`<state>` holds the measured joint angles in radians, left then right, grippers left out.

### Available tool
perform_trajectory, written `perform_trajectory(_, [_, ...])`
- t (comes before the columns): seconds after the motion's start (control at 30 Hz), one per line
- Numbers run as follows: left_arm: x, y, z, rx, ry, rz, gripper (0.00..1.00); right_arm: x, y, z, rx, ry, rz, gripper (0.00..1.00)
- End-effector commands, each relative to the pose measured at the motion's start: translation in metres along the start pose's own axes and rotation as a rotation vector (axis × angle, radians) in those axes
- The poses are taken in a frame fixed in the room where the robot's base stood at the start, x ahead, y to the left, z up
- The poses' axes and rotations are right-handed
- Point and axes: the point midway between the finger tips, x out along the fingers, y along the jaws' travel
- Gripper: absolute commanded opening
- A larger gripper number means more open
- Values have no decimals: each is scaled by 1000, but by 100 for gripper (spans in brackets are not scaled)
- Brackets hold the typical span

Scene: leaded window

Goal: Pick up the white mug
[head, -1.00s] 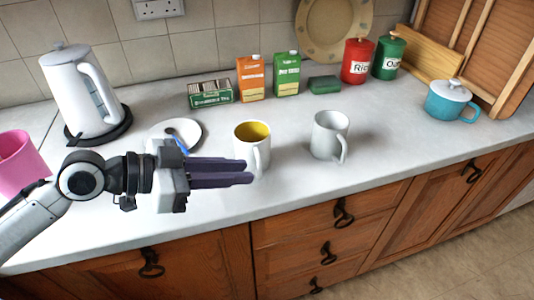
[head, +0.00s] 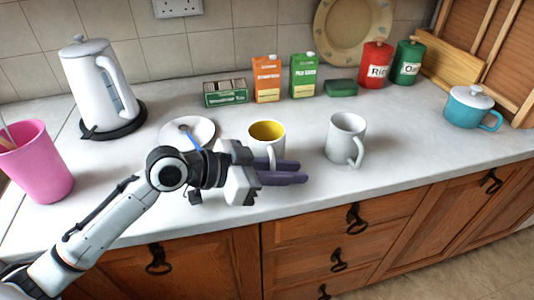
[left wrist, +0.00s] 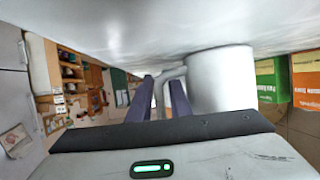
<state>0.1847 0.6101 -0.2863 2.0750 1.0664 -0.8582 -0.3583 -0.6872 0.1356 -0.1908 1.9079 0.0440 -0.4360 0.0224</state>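The plain white mug (head: 344,139) stands upright on the worktop in the head view, its handle toward the front right. A second mug (head: 258,146), white outside and yellow inside, stands left of it, handle toward the front. My left gripper (head: 305,172) is in front of the yellow-lined mug, left of and short of the plain mug. Its two dark fingers are apart. In the left wrist view, a large white mug body (left wrist: 221,80) is just right of my left gripper (left wrist: 163,82), with its handle seen between the fingertips; contact is unclear. My right gripper is out of view.
Orange (head: 266,80) and green (head: 302,76) cartons, a tea box (head: 226,98) and red (head: 375,66) and green (head: 408,63) canisters line the back. A kettle (head: 92,85), pink tub (head: 36,165) and saucer (head: 203,128) are left. A teal pot (head: 468,108) is right; worktop between is clear.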

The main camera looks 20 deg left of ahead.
Motion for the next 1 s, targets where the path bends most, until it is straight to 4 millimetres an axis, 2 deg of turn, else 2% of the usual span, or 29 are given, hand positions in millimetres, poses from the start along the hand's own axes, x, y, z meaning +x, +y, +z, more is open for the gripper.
perform_trajectory(0.1, [0,0,0,0,0,0,18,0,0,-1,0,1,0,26])
perform_trajectory(0.23, [0,0,0,0,0,0,0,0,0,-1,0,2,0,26])
perform_trajectory(1.0, [-1,0,0,0,0,0,0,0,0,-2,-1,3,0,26])
